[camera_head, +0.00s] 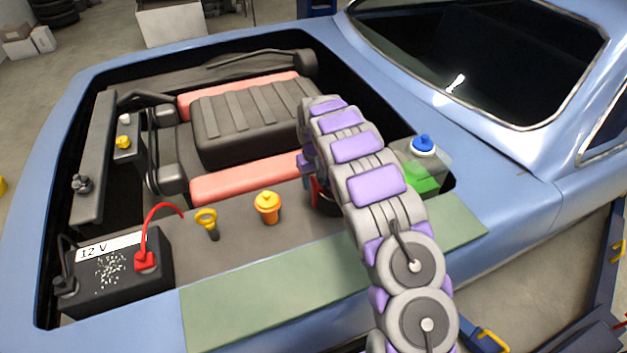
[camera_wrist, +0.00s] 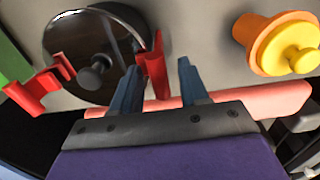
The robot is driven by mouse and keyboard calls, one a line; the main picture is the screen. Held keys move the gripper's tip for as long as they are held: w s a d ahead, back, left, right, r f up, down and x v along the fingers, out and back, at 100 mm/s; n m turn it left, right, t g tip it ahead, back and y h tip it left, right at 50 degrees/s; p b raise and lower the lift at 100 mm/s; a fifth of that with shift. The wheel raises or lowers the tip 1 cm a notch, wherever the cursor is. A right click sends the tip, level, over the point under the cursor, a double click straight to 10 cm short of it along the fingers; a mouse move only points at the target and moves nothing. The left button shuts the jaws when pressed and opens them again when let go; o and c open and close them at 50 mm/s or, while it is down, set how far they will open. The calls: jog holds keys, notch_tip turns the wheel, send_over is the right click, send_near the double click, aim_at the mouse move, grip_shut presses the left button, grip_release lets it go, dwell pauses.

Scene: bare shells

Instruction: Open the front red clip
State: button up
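In the wrist view a round dark lid (camera_wrist: 95,50) with a central knob has two red clips at its rim. One red clip (camera_wrist: 154,72), on the side toward the orange cap, stands upright between my gripper's fingers (camera_wrist: 158,66), nearer the left finger. The fingers are apart, so my gripper is open; whether a finger touches the clip I cannot tell. The other red clip (camera_wrist: 38,90) is at the lid's left side, its arm sticking outward. In the head view my arm hides most of the lid, and only a sliver of red clip (camera_head: 315,191) shows.
An orange cap (camera_head: 267,206) stands left of the lid, with a yellow ring dipstick (camera_head: 207,222) and a 12 V battery (camera_head: 115,275) farther left. A blue cap (camera_head: 423,145) and green part (camera_head: 420,177) lie right of my arm. The black-and-red engine block (camera_head: 255,120) is behind.

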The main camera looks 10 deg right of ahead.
grip_shut()
dwell(0.5)
jog(key=s+a+f+h, duration=0.1)
jog(key=a+h, duration=0.3)
jog(key=a, duration=0.2)
jog(key=shift+f+t, duration=0.2)
jog(key=shift+t, duration=0.2)
jog(key=shift+s+f, duration=0.1)
jog(key=shift+s, duration=0.05)
